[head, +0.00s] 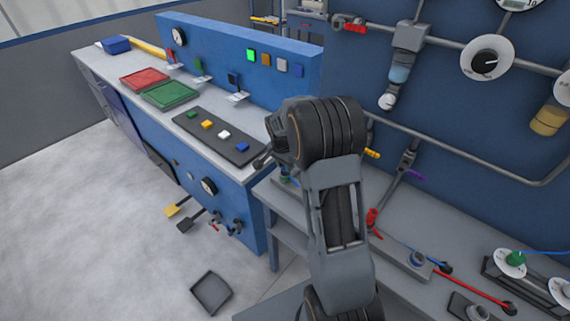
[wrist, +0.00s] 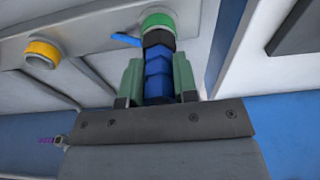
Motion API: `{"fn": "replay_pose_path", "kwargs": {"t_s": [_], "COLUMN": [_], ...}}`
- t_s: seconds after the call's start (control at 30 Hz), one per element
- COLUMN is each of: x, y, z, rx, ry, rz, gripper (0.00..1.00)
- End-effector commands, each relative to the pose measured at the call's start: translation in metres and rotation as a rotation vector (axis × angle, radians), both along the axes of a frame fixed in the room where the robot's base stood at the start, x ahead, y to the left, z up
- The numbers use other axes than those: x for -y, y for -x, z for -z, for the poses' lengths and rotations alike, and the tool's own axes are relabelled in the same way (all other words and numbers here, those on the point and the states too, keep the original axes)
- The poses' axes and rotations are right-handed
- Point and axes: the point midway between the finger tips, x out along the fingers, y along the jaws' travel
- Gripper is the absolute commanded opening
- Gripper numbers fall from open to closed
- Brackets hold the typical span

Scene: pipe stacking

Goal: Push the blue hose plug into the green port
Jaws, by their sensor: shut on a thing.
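In the wrist view my gripper (wrist: 158,72) has its two green fingers on either side of the blue hose plug (wrist: 158,88) and is shut on it. The plug's dark end lines up with the green port (wrist: 157,20), a green ring at the top of the view. The dark end meets or overlaps the ring's lower edge. I cannot tell whether it is inside the ring or just against it. In the head view my arm hides the gripper and the plug.
A small blue handle (wrist: 125,40) is close beside the green port. In the head view a blue console (head: 225,55) stands left of my arm, and a grey bench (head: 440,235) with fittings lies right.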

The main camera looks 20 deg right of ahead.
Motion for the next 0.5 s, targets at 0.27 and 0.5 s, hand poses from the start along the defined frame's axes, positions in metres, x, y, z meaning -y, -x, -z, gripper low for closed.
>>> {"fn": "replay_pose_path", "kwargs": {"t_s": [0.27,0.5], "x": [0.0001,0.0], "y": [-0.0004,-0.0003], "z": [-0.0009,-0.0009], "rx": [0.001,0.001], "ry": [0.0,0.0], "rz": [0.0,0.0], "gripper": [0.46,0.57]}}
